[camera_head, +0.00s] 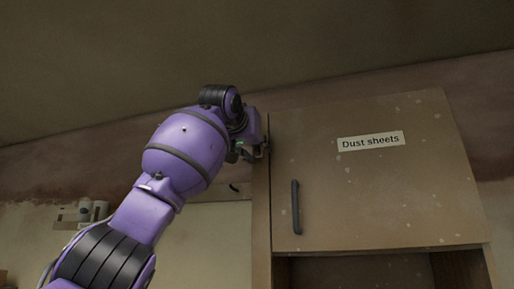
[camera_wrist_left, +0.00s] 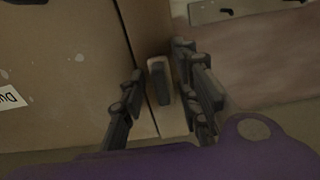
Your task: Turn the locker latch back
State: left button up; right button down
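The locker (camera_head: 375,190) is a brown cabinet whose door carries a "Dust sheets" label and a dark vertical handle (camera_head: 296,207). The latch (camera_wrist_left: 160,82) shows in the left wrist view as a small grey upright piece with a paler end, by the seam at the door's edge. My left gripper (camera_wrist_left: 160,66) is open, with one finger on each side of the latch. The right-hand finger is close to it; I cannot tell whether they touch. In the head view my left gripper (camera_head: 262,149) is at the locker's upper left edge and hides the latch. My right gripper is not in view.
Below the locker door is an open dark compartment (camera_head: 360,270). The wall is bare above the locker.

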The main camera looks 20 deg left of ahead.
pick_arm(q)
jog(key=shift+r, duration=0.15)
jog(key=shift+s, duration=0.1)
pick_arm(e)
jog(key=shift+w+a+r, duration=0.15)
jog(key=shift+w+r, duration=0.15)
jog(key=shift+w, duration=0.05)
pick_arm(q)
jog(key=shift+c, duration=0.3)
grip_shut()
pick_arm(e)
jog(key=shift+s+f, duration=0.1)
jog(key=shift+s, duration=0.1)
